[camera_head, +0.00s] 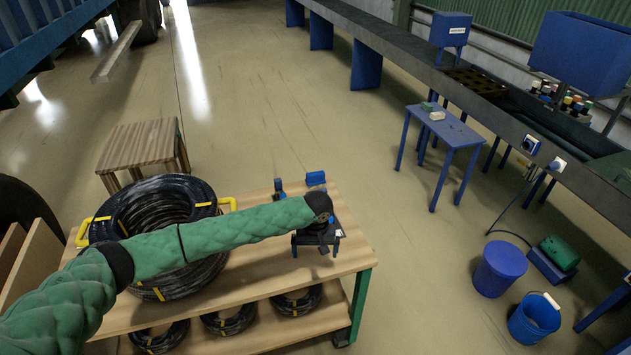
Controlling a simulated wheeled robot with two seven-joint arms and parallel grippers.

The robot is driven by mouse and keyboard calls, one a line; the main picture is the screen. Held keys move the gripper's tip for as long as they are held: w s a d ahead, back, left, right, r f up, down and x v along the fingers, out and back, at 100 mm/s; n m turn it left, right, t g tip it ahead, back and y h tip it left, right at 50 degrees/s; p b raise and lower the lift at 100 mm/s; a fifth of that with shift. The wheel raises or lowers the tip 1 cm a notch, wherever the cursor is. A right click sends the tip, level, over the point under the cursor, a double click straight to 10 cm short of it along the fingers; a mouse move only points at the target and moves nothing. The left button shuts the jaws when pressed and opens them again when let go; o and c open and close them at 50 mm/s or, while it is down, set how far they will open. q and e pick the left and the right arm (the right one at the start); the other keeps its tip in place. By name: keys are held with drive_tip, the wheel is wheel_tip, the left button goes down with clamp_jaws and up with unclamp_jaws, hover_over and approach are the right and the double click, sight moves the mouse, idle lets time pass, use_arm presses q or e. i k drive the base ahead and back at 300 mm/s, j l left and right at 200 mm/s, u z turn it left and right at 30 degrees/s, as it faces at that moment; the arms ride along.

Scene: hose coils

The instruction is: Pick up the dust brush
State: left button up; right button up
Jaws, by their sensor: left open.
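My left arm, in a green sleeve, reaches from the lower left across the wooden cart (262,262). Its dark left gripper (317,245) is over the right end of the cart top, with its jaws apart and nothing seen between them. A small blue block-like thing (316,178) shows just behind the gripper at the cart's far edge. A smaller blue and black thing (279,189) is to its left. I cannot tell whether either is the dust brush. The arm and gripper hide part of the cart top. My right gripper is not in view.
Black hose coils (165,205) lie on the cart's left, with more coils (228,318) on the shelf below. A wooden stool (143,147) stands behind. A blue table (445,128), blue buckets (499,268) and a long bench are at right. The floor between is clear.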

sight(314, 179)
drive_tip(key=i, duration=1.5)
